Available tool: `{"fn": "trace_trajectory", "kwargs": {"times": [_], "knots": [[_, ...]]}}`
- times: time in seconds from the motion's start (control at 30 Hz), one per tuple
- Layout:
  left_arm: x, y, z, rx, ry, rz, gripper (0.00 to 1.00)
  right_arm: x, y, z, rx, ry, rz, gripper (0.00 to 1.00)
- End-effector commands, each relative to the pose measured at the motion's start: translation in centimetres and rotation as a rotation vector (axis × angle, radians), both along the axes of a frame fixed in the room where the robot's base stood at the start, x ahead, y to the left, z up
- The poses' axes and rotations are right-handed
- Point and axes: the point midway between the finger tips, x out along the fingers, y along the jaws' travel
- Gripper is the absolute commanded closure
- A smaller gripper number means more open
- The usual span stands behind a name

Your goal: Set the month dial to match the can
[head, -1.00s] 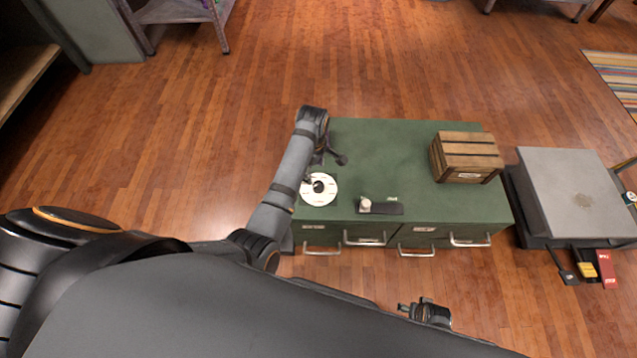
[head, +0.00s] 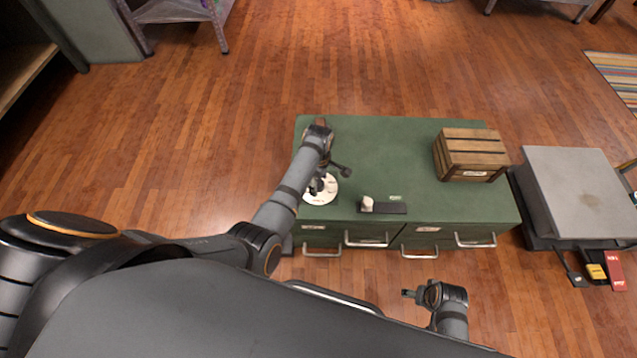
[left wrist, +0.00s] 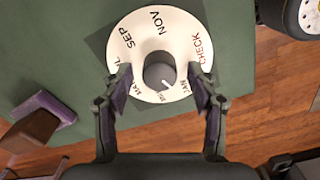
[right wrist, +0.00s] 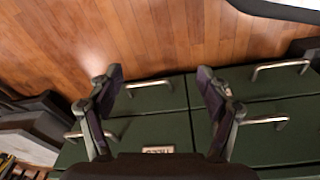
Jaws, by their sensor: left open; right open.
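The month dial (head: 319,197) is a white disc at the left front of the green cabinet top, partly hidden by my left arm. In the left wrist view its face (left wrist: 135,40) shows SEP, NOV, CHECK and JAN. Its dark round knob (left wrist: 159,70) has a pale mark toward the lower right, on the JAN side. My left gripper (head: 329,180) is open above the dial, its fingers on either side of the knob; contact cannot be told. My right gripper (head: 408,294) is open and empty in front of the drawers. I cannot make out a can for certain.
A small cream object (head: 367,204) stands at a black plate (head: 392,208) right of the dial. A wooden crate (head: 472,150) sits at the right of the green cabinet (head: 390,150). Drawer handles (head: 420,254) stick out in front. A grey-topped unit (head: 575,190) stands to the right.

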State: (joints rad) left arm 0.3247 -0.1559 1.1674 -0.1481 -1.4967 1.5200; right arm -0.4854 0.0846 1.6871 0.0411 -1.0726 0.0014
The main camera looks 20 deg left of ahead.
Motion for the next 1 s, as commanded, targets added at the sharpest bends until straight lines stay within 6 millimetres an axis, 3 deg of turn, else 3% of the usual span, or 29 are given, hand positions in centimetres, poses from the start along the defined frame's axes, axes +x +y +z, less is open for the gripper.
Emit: {"fn": "trace_trajectory", "kwargs": {"times": [0.27, 0.67, 0.87, 1.0], "knots": [[0.0, 0.0, -0.1, 0.0, -0.001, 0.0, 0.41, 0.0, 0.1, 0.2, 0.001, 0.001, 0.0, 0.22], [0.0, 0.0, -0.1, 0.0, 0.0, 0.0, 0.94, 0.0, 0.1, 0.2, 0.001, 0.001, 0.0, 0.22], [0.0, 0.0, 0.0, 0.0, 0.001, -0.011, 0.96, 0.1, 0.0, 0.4, 0.0, -0.004, 0.0, 0.22], [-0.1, 0.0, 0.1, -0.001, 0.003, -0.051, 0.96, -0.6, -0.5, -1.5, -0.009, 0.0, -0.001, 0.22]]}}
